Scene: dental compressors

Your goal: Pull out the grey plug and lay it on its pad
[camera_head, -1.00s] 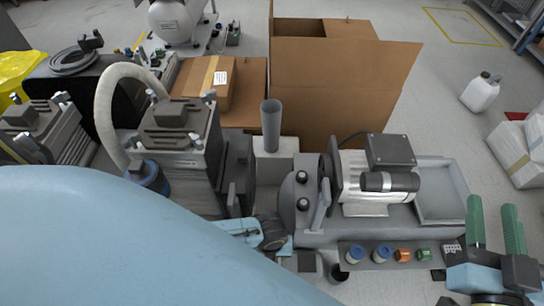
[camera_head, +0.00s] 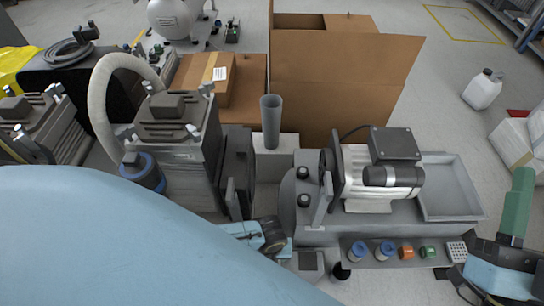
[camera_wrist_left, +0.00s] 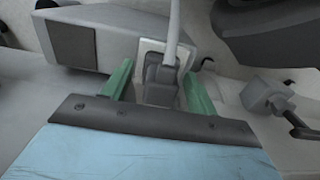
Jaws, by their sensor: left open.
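The grey plug (camera_wrist_left: 160,80) with its pale cable (camera_wrist_left: 174,35) sits at a whitish wall plate (camera_wrist_left: 150,48) on a grey box (camera_wrist_left: 112,42) in the left wrist view. My left gripper (camera_wrist_left: 157,84) is open, with one green finger on each side of the plug; contact cannot be told. In the head view my blue left arm covers the lower left, and I cannot make out the plug there. The pad for the plug cannot be identified with certainty. My right gripper (camera_head: 518,205) is at the right edge, its green fingers overlapping in view.
A compressor motor (camera_head: 380,180) stands beside a grey tray (camera_head: 452,190). In front, a shelf (camera_head: 370,262) holds blue, orange and green fittings. A grey upright tube (camera_head: 271,122) and a large cardboard box (camera_head: 335,90) stand behind. Open floor lies at the upper right.

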